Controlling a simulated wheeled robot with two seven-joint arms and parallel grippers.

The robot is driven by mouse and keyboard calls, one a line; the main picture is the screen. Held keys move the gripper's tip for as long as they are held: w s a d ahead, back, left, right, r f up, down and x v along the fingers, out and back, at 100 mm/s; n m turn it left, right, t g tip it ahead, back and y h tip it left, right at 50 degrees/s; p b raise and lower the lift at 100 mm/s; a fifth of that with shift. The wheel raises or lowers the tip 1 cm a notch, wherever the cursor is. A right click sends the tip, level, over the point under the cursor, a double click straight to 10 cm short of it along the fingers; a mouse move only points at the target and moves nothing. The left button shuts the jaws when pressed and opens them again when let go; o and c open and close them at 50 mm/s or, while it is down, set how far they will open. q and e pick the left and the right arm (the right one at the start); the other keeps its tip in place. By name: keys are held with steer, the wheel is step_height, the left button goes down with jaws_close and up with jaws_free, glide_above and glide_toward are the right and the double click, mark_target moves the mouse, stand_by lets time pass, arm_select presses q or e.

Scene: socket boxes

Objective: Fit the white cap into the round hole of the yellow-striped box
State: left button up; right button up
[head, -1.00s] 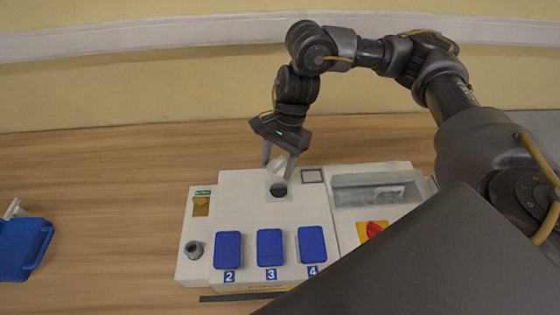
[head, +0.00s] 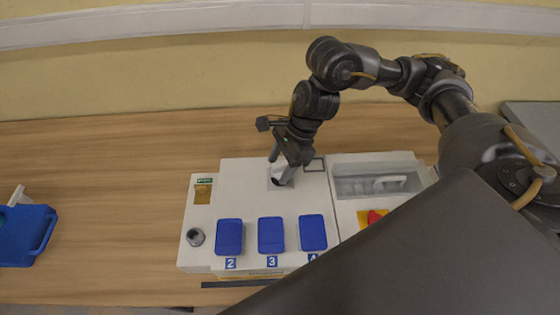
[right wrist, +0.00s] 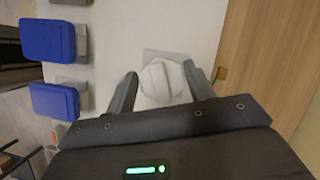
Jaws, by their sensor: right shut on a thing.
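The white box (head: 262,196) lies on the wooden table, with some yellow low on its front side. My right gripper (head: 279,177) is over its upper middle, at the grey square where the round hole is, and is shut on the white cap (right wrist: 162,82). In the right wrist view the cap sits between the two fingers, in front of a grey square plate (right wrist: 150,54) on the box. The hole is hidden behind the cap and fingers; I cannot tell whether the cap is inside it. My left gripper is not in view.
Blue socket covers (head: 271,235) line the front of the box. A grey round socket (head: 195,237) is at its left. A clear-covered bay (head: 375,183) and a red knob (head: 375,217) are at its right. A blue item (head: 25,236) lies far left; table between is clear.

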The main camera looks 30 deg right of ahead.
mark_target(280, 173)
steer(key=shift+f, duration=0.65)
steer(key=shift+a+b, duration=0.1)
steer(key=shift+b, duration=0.3)
steer(key=shift+f, duration=0.1)
steer(key=shift+f+b, duration=0.65)
steer(key=shift+b, duration=0.2)
steer(key=shift+f, duration=0.15)
steer(key=shift+f+b, duration=0.2)
steer(key=shift+b, duration=0.15)
steer(key=o, duration=1.1)
